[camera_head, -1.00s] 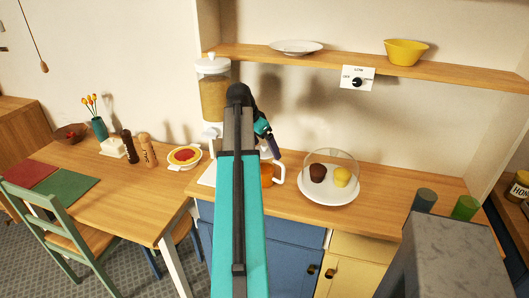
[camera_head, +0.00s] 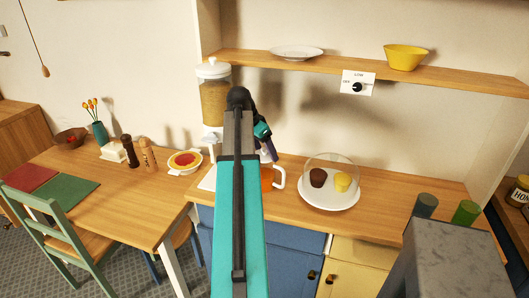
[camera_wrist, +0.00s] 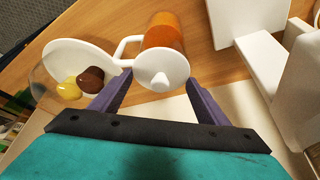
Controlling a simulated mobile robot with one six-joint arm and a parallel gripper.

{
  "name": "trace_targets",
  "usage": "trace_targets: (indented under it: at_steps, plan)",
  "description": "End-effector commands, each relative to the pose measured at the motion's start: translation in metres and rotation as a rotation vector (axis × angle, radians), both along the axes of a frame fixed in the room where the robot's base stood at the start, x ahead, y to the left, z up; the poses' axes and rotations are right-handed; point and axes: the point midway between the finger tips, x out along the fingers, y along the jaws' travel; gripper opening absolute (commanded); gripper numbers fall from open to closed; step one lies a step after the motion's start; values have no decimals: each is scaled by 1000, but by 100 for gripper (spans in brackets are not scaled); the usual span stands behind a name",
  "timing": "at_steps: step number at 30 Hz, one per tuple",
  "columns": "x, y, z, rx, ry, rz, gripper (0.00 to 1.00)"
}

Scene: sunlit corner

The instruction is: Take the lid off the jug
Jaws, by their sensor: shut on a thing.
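The jug (camera_head: 267,178) has an orange body and a white handle, and stands on the wooden counter behind my arm. In the wrist view the jug (camera_wrist: 166,34) lies beyond its round white lid (camera_wrist: 160,66), which has a pointed knob facing the camera. My gripper (camera_wrist: 158,98) has its purple fingers on either side of the lid and is shut on it. In the head view my gripper (camera_head: 270,157) is just above the jug, tilted down. The lid lines up with the jug's top; I cannot tell whether a gap separates them.
A dispenser (camera_head: 214,98) stands close at the left. The shelf (camera_head: 350,68) runs above the counter.

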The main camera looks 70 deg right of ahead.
Motion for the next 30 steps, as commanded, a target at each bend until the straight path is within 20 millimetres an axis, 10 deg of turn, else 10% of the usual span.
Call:
trace_targets:
  at_steps: [14, 30]
  plan:
    - [0, -2, 32, -1, 0, -2, 48]
    - [48, 87, 38, -1, 0, 3, 48]
